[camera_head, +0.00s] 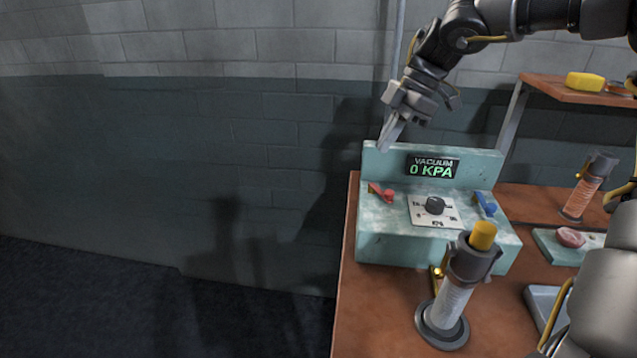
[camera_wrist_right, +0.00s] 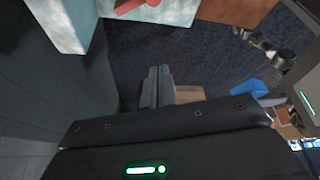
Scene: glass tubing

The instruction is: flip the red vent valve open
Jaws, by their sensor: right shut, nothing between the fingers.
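The red vent valve (camera_head: 381,193) is a small red lever on the left of the sloped top of a pale teal vacuum box (camera_head: 375,246). It also shows in part at the top edge of the right wrist view (camera_wrist_right: 128,6). The box display (camera_head: 433,167) reads "VACUUM 0 KPA". My right gripper (camera_head: 385,147) is shut and empty, pointing down above the left end of the box's back panel, up and behind the red valve and apart from it. In the right wrist view its fingers (camera_wrist_right: 158,85) are together. My left gripper is not in view.
A dial (camera_head: 435,205) and a blue lever (camera_head: 485,203) sit right of the red valve. A clamped tube with a yellow cap (camera_head: 482,235) stands in front of the box. An orange tube (camera_head: 583,192) stands at right. A shelf (camera_head: 560,88) holds a yellow block. Left of the table is open floor.

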